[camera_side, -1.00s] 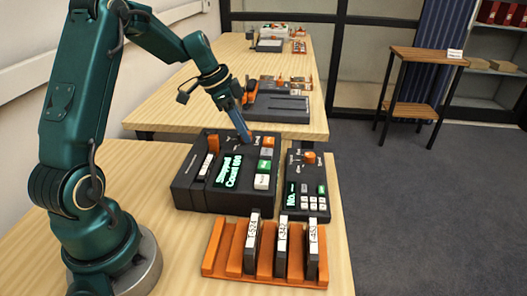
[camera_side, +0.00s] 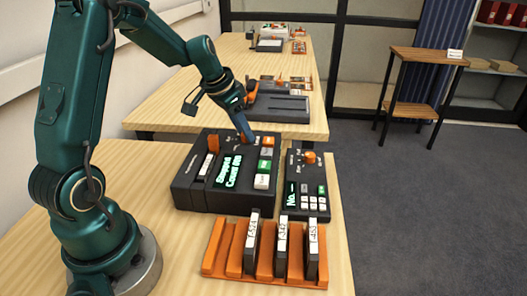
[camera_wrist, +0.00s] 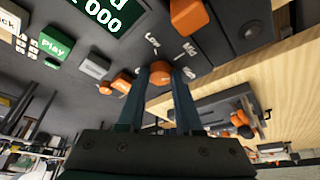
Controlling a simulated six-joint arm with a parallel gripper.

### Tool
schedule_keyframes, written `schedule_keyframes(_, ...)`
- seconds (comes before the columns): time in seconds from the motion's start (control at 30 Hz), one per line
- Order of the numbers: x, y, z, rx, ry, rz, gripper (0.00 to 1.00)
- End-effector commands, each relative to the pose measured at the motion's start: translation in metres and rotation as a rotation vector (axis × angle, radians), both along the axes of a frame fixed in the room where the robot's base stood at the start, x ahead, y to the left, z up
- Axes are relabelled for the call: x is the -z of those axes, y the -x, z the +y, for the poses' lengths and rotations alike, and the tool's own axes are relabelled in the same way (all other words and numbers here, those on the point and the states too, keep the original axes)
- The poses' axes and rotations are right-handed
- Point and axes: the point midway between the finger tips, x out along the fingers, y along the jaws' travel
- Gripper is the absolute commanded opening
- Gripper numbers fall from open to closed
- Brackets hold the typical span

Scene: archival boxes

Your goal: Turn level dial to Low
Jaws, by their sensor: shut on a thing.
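Which marking the knob points to cannot be told. The machine's green-lit screen (camera_side: 229,170) shows text that seems to read "Stopped" and a count.
Orange, green and white buttons (camera_side: 265,167) line the machine's right side, close to my fingers. An orange rack (camera_side: 235,261) holds labelled cartridges in front.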

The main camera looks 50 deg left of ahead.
Motion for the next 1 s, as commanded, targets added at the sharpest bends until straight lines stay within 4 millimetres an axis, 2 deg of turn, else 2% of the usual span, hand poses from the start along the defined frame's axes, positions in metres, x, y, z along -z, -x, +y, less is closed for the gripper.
schedule_keyframes(1.0, -0.0007, -0.0039, -0.0071, -0.93, -0.003, -0.001, 0.0)
